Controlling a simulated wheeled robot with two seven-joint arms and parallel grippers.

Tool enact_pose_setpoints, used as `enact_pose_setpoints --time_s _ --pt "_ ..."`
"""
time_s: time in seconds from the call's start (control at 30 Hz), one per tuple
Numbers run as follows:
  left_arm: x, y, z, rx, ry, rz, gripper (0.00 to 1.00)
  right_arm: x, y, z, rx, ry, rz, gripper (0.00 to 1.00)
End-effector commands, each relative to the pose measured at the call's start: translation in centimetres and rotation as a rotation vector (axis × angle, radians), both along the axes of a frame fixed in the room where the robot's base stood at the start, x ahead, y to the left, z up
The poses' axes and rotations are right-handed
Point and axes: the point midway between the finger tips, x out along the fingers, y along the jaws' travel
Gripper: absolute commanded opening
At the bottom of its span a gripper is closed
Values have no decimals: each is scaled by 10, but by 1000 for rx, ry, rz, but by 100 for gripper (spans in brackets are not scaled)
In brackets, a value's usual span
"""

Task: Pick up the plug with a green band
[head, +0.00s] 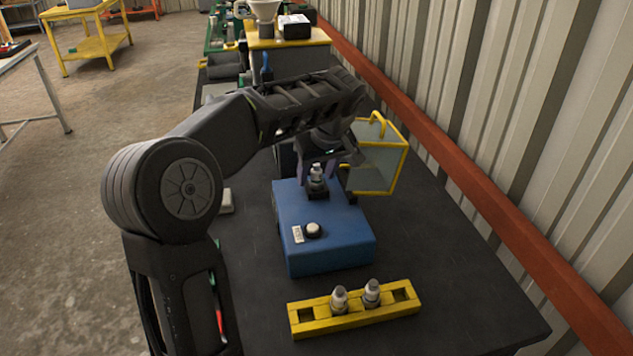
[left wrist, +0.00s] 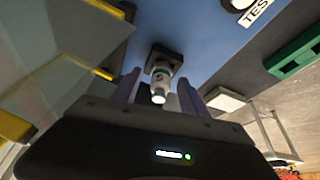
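A white and grey plug (head: 317,174) stands upright in a dark socket on top of the blue box (head: 330,252). My left gripper (head: 318,180) points down over the box, with one finger on each side of this plug. In the left wrist view the plug (left wrist: 161,78) shows between the two purple fingers (left wrist: 158,92), with gaps beside it, so the gripper is open. Two more plugs, one at left (head: 340,300) and one at right (head: 372,293), stand in the yellow rack (head: 304,322). I cannot make out a green band on any plug. My right gripper is not in view.
A yellow-framed clear guard (head: 378,160) stands at the box's far right. The dark bench (head: 440,265) is clear to the right, beside the corrugated wall.

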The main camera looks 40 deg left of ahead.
Motion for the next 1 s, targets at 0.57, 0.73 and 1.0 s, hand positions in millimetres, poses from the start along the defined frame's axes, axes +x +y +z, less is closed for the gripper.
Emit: enact_pose_setpoints --time_s 0.57,0.73,1.0 --pt "0 0 0 0 0 0 3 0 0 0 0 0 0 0" --pt "0 0 0 0 0 0 0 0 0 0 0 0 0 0" --pt "0 0 0 0 0 0 0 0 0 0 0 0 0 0"
